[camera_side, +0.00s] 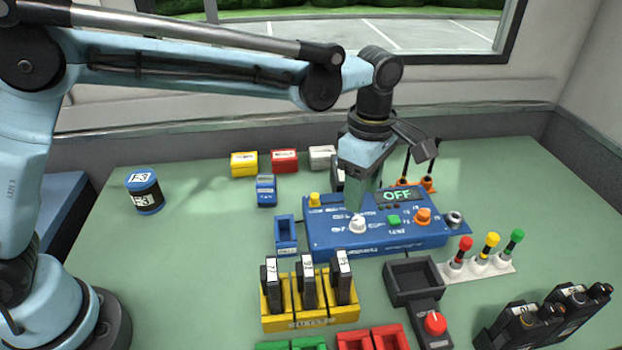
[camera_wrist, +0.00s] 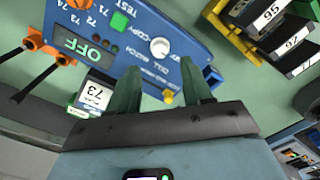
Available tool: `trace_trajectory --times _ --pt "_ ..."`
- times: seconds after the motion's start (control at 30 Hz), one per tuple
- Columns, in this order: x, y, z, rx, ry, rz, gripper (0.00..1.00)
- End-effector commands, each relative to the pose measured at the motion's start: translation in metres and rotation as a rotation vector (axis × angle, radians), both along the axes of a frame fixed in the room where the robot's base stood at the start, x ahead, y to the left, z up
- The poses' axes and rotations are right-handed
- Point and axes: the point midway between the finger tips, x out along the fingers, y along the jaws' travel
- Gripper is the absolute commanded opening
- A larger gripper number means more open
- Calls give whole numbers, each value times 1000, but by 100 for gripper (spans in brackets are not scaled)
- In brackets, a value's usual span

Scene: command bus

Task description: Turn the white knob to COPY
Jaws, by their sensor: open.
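The white knob (camera_side: 357,224) sits on the front of the blue panel (camera_side: 330,235); it also shows in the wrist view (camera_wrist: 160,48). Its pointer direction is too small to tell. The word COPY is printed near the knob in the wrist view. The panel's display (camera_side: 398,196) reads OFF. My gripper (camera_side: 357,204) is over the panel, pointing down, just behind the knob in the side view. In the wrist view its two fingers (camera_wrist: 163,78) are apart with nothing between them, and the knob lies just beyond their tips.
The panel also carries a green button (camera_side: 393,220), an orange knob (camera_side: 423,216) and a yellow button (camera_side: 314,200). A yellow rack (camera_side: 310,320) with black modules stands in front. A dark tray (camera_side: 412,280) and coloured levers (camera_side: 480,262) are at right. The table's left side is mostly clear.

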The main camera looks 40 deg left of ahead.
Motion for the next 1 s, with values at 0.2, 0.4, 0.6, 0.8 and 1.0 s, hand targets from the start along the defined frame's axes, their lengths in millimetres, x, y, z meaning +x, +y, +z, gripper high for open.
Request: trace_trajectory --times 0.2,0.4,0.6,0.8,1.0 --pt "0 0 -37 0 0 0 50" --pt "0 0 -56 0 0 -1 50" --pt "0 0 -60 0 0 -1 50" --pt "0 0 -60 0 0 -1 45" --pt "0 0 -60 0 0 -1 14"
